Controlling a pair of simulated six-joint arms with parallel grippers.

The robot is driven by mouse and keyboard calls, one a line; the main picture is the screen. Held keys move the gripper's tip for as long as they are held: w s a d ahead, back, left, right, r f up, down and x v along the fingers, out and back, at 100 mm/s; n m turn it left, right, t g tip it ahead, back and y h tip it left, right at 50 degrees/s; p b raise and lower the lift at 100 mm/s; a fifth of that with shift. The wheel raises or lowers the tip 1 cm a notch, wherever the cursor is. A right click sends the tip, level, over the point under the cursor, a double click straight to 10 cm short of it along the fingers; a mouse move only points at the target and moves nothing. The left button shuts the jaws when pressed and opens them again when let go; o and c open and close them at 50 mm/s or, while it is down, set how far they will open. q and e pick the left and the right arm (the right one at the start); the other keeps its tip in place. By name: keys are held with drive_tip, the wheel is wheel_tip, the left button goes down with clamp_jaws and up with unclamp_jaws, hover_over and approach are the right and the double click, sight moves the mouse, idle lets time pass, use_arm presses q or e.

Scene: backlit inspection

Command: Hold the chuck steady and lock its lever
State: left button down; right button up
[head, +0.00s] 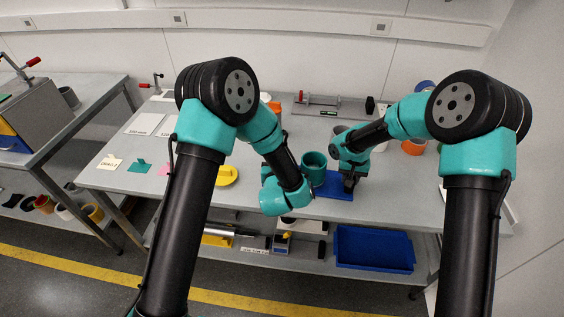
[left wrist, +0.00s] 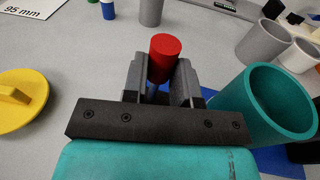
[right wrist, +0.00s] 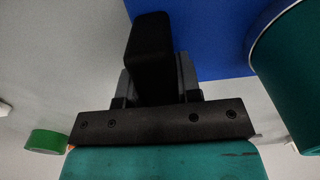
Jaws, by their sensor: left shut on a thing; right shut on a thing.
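A teal hollow cylinder (head: 313,162) stands upright at a blue plate (head: 338,187) on the bench; these look like the chuck. The cylinder shows at the right of the left wrist view (left wrist: 264,105) and of the right wrist view (right wrist: 292,70). My left gripper (left wrist: 162,78) is shut on a red cylindrical knob (left wrist: 165,55), apparently the lever's end, left of the cylinder. The lever's lower part is hidden. My right gripper (right wrist: 155,85) is shut on a black upright block (right wrist: 150,48) by the blue plate's edge. Whether the block joins the chuck cannot be seen.
A yellow piece (head: 227,175) lies left of my left wrist. Grey cups (left wrist: 263,42) stand behind the teal cylinder. An orange ring (head: 413,147) is at the right. A blue bin (head: 374,249) is on the shelf below. The bench front is mostly clear.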

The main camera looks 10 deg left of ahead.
use_arm(q)
drive_tip(key=shift+a+n, duration=0.7)
drive_tip(key=shift+n, duration=0.1)
drive_tip(key=c, duration=1.2)
unclamp_jaws()
drive_tip(key=shift+o, duration=0.2)
drive_tip(key=s+d+r, duration=0.1)
drive_tip(key=s, duration=0.6)
drive_tip(key=shift+s, duration=0.2)
drive_tip(key=shift+c, duration=0.4)
